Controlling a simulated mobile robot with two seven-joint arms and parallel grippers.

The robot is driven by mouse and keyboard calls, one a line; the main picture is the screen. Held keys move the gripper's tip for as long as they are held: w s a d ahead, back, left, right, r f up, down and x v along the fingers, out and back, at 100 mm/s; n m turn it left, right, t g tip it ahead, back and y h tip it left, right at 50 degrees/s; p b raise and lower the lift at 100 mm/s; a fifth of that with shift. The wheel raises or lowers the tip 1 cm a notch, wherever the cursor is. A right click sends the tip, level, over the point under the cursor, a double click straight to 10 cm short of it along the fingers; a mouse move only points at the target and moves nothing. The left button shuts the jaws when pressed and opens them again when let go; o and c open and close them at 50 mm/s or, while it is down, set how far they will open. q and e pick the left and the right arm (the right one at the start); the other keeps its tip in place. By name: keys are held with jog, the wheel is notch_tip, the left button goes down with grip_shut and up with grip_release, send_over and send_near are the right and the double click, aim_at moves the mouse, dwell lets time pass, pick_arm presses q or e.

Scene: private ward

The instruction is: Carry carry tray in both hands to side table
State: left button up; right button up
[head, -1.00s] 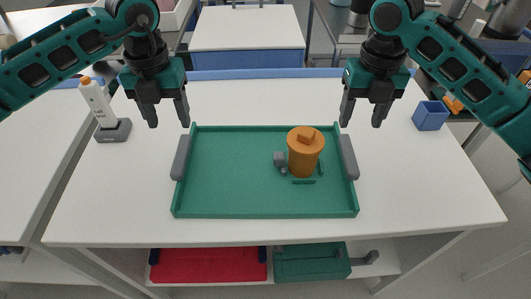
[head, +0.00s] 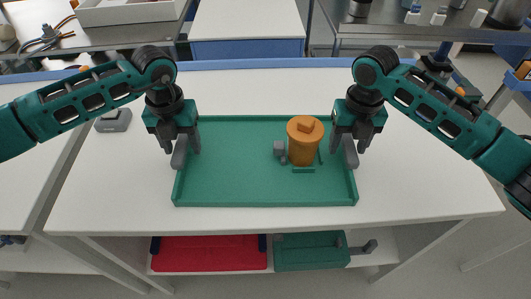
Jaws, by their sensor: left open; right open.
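The green carry tray (head: 235,190) lies flat on the white table, with a grey handle on its left side (head: 180,152) and another on its right side (head: 350,152). An orange lidded mug (head: 304,145) with a grey handle stands on the tray, right of its middle. My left gripper (head: 182,148) is open at the left handle, its fingers around or just above it. My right gripper (head: 347,146) is open at the right handle in the same way. I cannot tell whether the fingers touch the handles.
A grey base (head: 114,121) stands at the left, partly behind my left arm. A red tray (head: 208,253) and a green bin (head: 311,252) are on the shelf below. Another white-topped table (head: 247,20) stands behind.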

pick_arm(q)
jog(key=shift+f, duration=0.9)
pick_arm(e)
jog(key=shift+f, duration=0.9)
pick_arm(q)
grip_shut()
pick_arm(e)
grip_shut()
